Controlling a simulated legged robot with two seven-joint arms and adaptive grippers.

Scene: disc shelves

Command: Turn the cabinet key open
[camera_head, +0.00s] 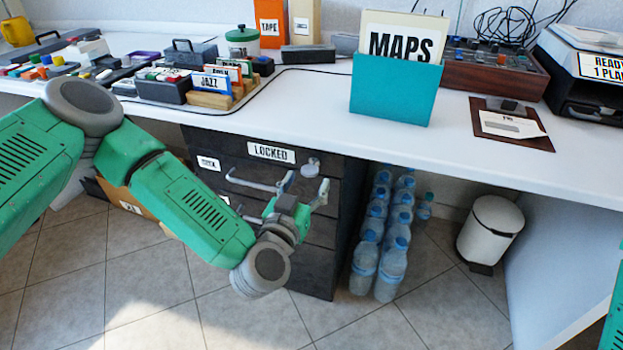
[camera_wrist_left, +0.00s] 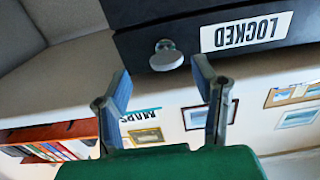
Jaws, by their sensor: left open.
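The dark cabinet (camera_head: 318,225) stands under the white desk, with a "LOCKED" label (camera_head: 271,152) on its top drawer. The key (camera_head: 311,167), a round pale grey head in the lock, is at the drawer's upper right. In the left wrist view the key (camera_wrist_left: 166,58) shows beside the upside-down label (camera_wrist_left: 246,32). My left gripper (camera_head: 306,187) is open and empty in front of the drawer, just below the key in the head view. In the wrist view its fingers (camera_wrist_left: 163,80) stand apart with the key between and beyond their tips. My right gripper is not in view.
A drawer handle (camera_head: 252,184) is left of the gripper. Water bottles (camera_head: 380,245) stand on the floor right of the cabinet, with a white bin (camera_head: 490,230) farther right. The desk (camera_head: 300,115) overhangs the cabinet and carries a teal MAPS holder (camera_head: 394,90).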

